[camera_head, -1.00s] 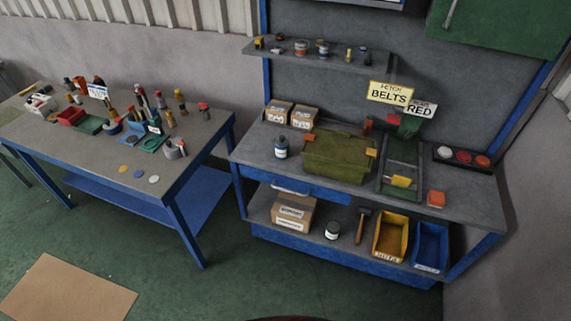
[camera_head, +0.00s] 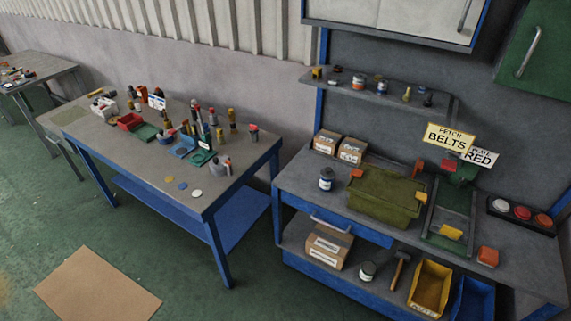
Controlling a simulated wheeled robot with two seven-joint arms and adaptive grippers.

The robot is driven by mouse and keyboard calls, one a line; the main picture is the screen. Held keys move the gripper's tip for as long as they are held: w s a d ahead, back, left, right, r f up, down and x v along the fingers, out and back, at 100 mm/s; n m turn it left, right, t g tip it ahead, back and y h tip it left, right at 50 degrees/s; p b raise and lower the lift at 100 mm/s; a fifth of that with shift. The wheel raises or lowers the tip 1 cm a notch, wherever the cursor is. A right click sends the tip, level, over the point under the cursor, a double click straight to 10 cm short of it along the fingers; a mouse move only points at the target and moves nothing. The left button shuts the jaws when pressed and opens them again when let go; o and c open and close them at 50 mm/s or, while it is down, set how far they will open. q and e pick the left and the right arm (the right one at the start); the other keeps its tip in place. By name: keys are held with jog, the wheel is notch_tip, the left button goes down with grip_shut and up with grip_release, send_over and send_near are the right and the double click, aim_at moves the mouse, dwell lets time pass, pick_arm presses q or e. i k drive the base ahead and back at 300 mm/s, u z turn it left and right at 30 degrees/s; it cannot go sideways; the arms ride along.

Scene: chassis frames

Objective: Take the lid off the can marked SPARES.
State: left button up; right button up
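I cannot read SPARES on any can from here. A small white can with a dark top (camera_head: 367,271) stands on the lower shelf of the right workbench, between a cardboard box and a hammer. A dark bottle or can with a pale label (camera_head: 326,179) stands upright on the bench top, left of an olive green crate. Small cans, one with a red band (camera_head: 358,82) and one bluish (camera_head: 382,87), stand among small items on the wall shelf. Their labels are too small to read. Neither of my grippers is in view.
The right workbench (camera_head: 300,185) holds the olive crate (camera_head: 380,196), boxes and signs. Yellow (camera_head: 430,287) and blue (camera_head: 472,300) bins sit below. The left table (camera_head: 105,132) is crowded with tools. Cardboard (camera_head: 97,287) lies on the open green floor.

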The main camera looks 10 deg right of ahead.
aim_at(327, 173)
jog(key=u, duration=0.4)
jog(key=i, duration=1.5)
jog(key=z, duration=0.4)
